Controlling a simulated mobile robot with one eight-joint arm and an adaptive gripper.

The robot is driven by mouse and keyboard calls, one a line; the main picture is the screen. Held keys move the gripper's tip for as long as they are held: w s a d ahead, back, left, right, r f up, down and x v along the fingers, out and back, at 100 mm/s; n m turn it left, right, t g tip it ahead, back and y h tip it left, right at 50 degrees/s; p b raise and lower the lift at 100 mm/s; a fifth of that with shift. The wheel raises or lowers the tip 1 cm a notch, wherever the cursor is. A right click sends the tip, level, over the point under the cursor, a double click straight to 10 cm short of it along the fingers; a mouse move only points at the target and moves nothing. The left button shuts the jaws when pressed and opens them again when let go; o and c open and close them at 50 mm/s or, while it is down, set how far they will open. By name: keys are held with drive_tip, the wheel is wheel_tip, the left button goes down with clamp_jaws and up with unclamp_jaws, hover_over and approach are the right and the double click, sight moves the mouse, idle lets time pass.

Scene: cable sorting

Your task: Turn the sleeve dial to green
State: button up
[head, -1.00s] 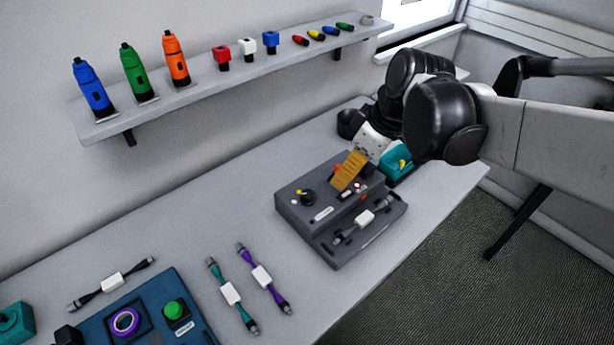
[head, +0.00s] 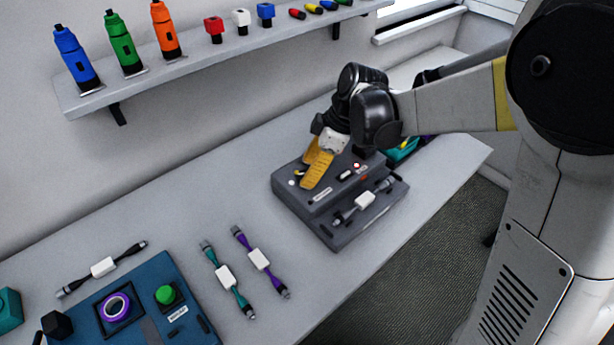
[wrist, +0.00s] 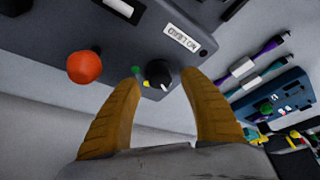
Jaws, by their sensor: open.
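The sleeve dial (wrist: 158,74) is a round black knob on the dark grey device, seen between my two yellow fingers in the wrist view. A green dot (wrist: 135,70) and a yellow dot (wrist: 147,84) sit beside it. A small pale mark shows at its lower edge; I cannot tell which colour it points to. My gripper (wrist: 162,75) is open, with a fingertip on either side of the dial in that view; contact is unclear. In the head view my gripper (head: 306,180) is over the left part of the device (head: 326,218) and largely hides the dial.
An orange-red ball knob (wrist: 85,67) stands on the device near one finger. A cable with a white block (head: 364,201) lies on the device's front step. Teal (head: 226,277) and purple (head: 260,260) cables lie left, near a blue board (head: 146,310). Table between is clear.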

drive_tip(key=shift+a+f, duration=0.25)
drive_tip(key=shift+f, duration=0.4)
clamp_jaws()
